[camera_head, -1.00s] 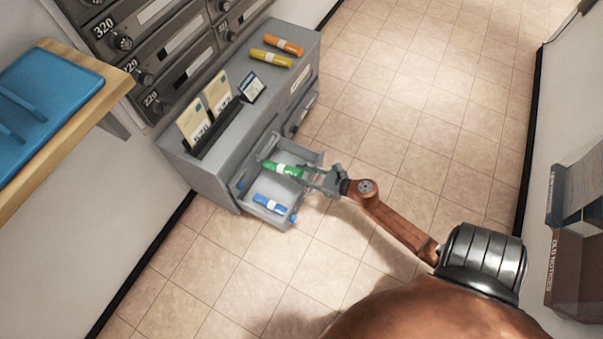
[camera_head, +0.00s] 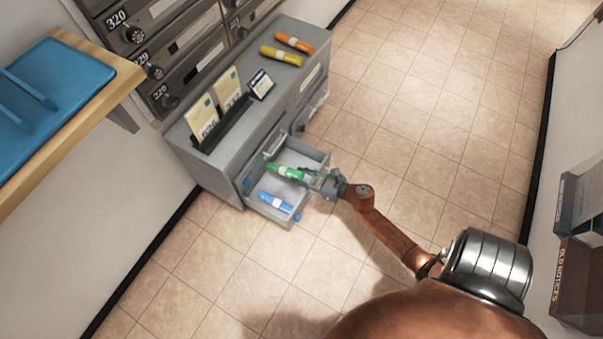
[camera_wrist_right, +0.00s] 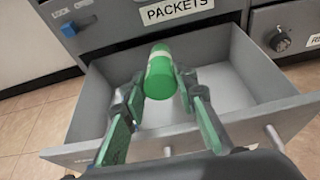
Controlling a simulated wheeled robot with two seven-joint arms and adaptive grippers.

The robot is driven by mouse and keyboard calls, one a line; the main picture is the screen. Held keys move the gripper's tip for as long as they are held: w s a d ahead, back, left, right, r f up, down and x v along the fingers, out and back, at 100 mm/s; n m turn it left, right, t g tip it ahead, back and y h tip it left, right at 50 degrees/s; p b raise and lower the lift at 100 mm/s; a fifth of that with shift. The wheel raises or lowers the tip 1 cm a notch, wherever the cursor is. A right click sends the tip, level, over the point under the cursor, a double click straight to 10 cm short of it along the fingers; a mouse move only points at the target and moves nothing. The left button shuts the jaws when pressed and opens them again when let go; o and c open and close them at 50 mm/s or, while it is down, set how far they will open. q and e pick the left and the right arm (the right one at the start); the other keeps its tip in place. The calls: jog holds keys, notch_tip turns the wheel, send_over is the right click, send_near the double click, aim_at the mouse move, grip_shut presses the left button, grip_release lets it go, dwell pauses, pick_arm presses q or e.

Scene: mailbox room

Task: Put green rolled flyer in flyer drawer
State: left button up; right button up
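The green rolled flyer (camera_head: 288,173) with a pale band is over the open drawer (camera_head: 312,160) of the grey cabinet. My right gripper (camera_head: 312,178) reaches in from the drawer's right side. In the right wrist view its fingers (camera_wrist_right: 160,82) are on both sides of the green flyer (camera_wrist_right: 160,68) and appear shut on it. The flyer is tilted, above the drawer floor (camera_wrist_right: 235,82). I cannot tell how high. My left gripper is not in view.
A "PACKETS" label (camera_wrist_right: 176,10) is on the cabinet face above the drawer. Yellow (camera_head: 281,55) and orange (camera_head: 294,42) rolls lie on the cabinet top, beside a rack of envelopes (camera_head: 222,125). A shelf with a blue tray (camera_head: 50,85) is left. The tiled floor is clear.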

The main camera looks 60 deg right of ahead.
jog(key=o, duration=0.5)
jog(key=shift+s, duration=0.1)
jog(key=v, duration=1.2)
